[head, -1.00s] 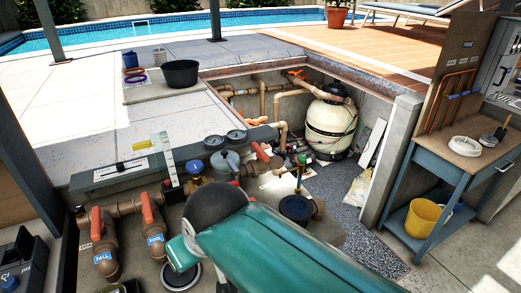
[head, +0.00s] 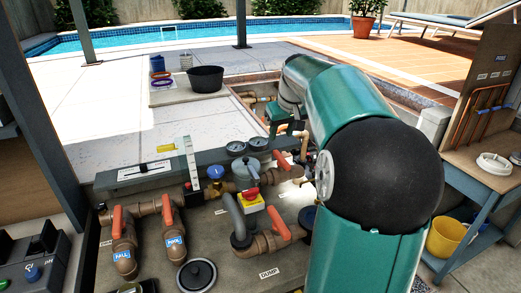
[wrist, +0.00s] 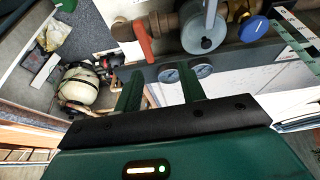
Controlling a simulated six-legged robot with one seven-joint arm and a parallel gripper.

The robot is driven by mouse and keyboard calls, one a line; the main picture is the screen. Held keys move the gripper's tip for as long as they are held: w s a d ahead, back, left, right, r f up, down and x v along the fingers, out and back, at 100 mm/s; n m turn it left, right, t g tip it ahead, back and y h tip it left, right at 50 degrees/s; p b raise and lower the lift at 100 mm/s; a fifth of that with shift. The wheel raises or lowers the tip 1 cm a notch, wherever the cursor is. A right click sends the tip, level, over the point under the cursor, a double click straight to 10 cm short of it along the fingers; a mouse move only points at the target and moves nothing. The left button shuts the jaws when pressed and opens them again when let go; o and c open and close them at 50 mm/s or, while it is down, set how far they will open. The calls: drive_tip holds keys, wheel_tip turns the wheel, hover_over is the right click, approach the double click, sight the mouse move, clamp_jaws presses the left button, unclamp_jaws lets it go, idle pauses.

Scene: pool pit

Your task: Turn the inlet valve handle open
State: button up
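Several orange valve handles show in the head view: two upright ones on the left pipes (head: 117,222), one by the grey lidded valve body (head: 245,175), and one low near the floor. I cannot read a label naming the inlet. The orange handle (head: 283,160) by the grey body also shows in the wrist view (wrist: 143,40), just ahead of my gripper and apart from it. My gripper (wrist: 161,70) is open and empty, its two dark green fingers pointing toward that handle. In the head view my arm hides much of the pit's right side.
Two round gauges (wrist: 168,73) lie just beyond my fingertips in the wrist view, with a blue knob (wrist: 253,28) further right. A cream filter tank (wrist: 80,90) stands left there. The workbench (head: 470,185) is at the right in the head view.

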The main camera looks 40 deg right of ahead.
sight(281, 157)
drive_tip(key=w+d+f, duration=0.1)
drive_tip(key=f, duration=0.3)
drive_tip(key=w+d+f, duration=0.2)
drive_tip(key=f, duration=0.2)
drive_tip(key=w+d+f, duration=0.2)
drive_tip(key=f, duration=0.3)
drive_tip(key=shift+c, duration=0.4)
clamp_jaws()
